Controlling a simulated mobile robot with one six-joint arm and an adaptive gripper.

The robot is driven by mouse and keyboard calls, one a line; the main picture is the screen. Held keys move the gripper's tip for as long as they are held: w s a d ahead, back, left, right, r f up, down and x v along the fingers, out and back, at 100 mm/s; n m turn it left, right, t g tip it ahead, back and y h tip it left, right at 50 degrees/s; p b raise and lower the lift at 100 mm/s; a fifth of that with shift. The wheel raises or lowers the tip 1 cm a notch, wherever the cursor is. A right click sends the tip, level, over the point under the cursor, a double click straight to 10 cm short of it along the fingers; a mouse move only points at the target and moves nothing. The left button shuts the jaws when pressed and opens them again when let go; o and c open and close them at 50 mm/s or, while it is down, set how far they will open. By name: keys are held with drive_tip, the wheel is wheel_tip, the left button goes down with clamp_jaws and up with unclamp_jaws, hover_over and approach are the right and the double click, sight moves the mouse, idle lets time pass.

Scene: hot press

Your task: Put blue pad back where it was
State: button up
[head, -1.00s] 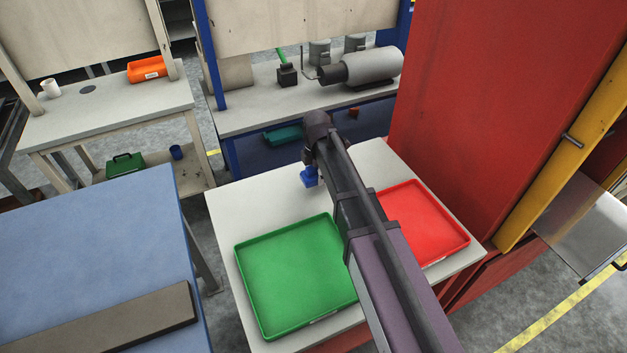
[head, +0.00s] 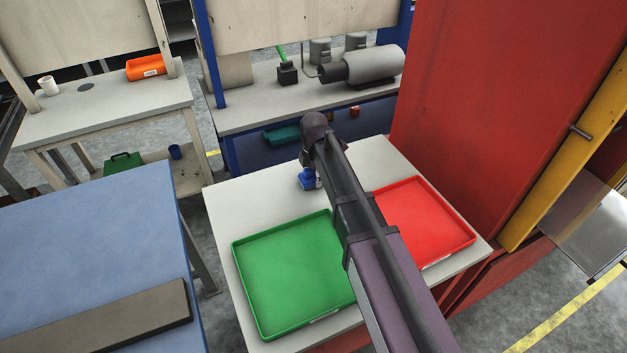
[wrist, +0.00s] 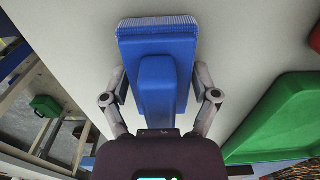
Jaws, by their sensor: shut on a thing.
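The blue pad (wrist: 158,50) is a blue block with a raised handle and a pale ribbed edge at its far end. My gripper (wrist: 160,85) is shut on its handle, one finger on each side, in the wrist view. In the head view the blue pad (head: 307,179) shows small below my arm's end, over the back part of the white table (head: 255,198). My arm hides part of it and most of the gripper. I cannot tell whether the pad touches the table.
A green tray (head: 290,275) and a red tray (head: 425,220) lie on the white table, either side of my arm. A tall red machine (head: 480,100) stands at the right. A blue-topped table (head: 90,240) is at the left. The white table's back left is bare.

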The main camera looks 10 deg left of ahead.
drive_tip(key=shift+f, duration=0.25)
drive_tip(key=o, duration=0.9)
drive_tip(key=shift+o, duration=0.2)
drive_tip(key=shift+r, duration=0.15)
wheel_tip(320, 180, up, 12)
drive_tip(key=p, duration=1.2)
idle(0.6)
